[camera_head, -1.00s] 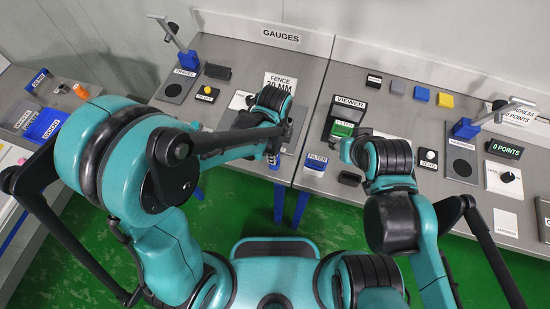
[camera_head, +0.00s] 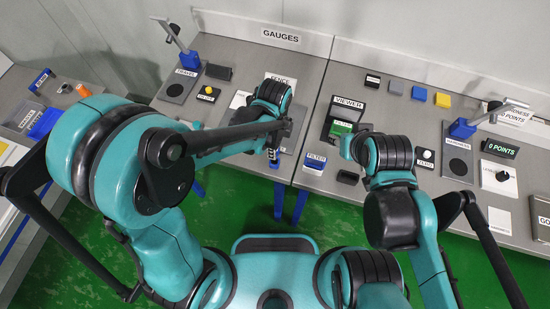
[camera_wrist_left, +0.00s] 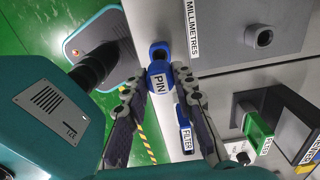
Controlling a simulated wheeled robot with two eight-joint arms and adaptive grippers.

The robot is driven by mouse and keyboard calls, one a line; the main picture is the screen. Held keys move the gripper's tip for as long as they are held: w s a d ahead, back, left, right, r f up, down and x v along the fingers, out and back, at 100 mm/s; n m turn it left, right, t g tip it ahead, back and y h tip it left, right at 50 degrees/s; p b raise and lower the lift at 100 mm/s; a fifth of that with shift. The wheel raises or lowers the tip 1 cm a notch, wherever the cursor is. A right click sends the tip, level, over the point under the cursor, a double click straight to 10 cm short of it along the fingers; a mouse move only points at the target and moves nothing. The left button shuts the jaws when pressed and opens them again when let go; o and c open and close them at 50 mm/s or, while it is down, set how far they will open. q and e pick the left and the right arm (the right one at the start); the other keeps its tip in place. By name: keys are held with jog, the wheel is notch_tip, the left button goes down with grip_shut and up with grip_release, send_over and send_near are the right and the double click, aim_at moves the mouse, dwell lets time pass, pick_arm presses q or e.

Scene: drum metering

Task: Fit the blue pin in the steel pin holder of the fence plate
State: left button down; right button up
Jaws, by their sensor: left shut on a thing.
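The blue pin (camera_wrist_left: 157,84), labelled PIN, is between the two fingers of my left gripper (camera_wrist_left: 158,90) in the left wrist view. The fingers are shut on it. A grey block with a dark round hole (camera_wrist_left: 259,38), apparently the steel pin holder, stands on a dark plate at the upper right of that view, apart from the pin. In the head view my left gripper (camera_head: 274,149) is at the front edge of the table, below the FENCE sign (camera_head: 279,82). My arm hides much of the fence plate there. My right gripper's fingers do not show.
A blue FILTER block (camera_wrist_left: 184,118) lies close to the pin's side in the wrist view. A green filter block (camera_head: 340,128) sits by the viewer (camera_head: 348,106). Several small blocks line the back of the right table. Green floor shows past the front edge.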

pick_arm(q)
jog(key=shift+r+p, duration=1.5)
jog(key=shift+r, duration=0.55)
jog(key=shift+f, duration=0.1)
